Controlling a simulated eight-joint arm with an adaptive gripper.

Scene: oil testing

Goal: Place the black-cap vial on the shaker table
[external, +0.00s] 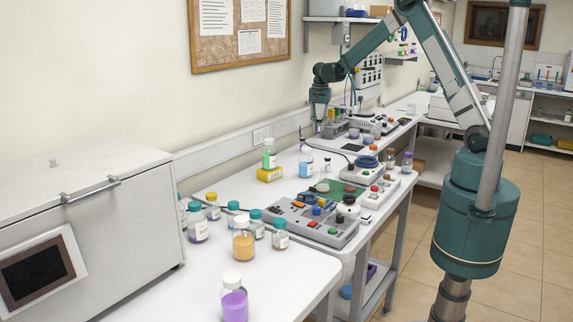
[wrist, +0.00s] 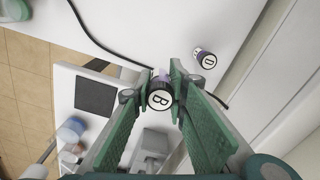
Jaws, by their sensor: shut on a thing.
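My gripper (external: 320,126) points straight down above the white bench in the external view. In the wrist view my gripper (wrist: 160,82) has its two green fingers closed on a vial with a dark-rimmed cap lettered B (wrist: 159,99). This black-cap vial is seen from above, so its body is mostly hidden.
A black cable (wrist: 97,40) runs across the bench in the wrist view. A blue-liquid bottle (external: 306,163), a green-liquid bottle (external: 269,154) and a grey control box (external: 310,222) stand on the near bench. Several capped bottles stand farther left.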

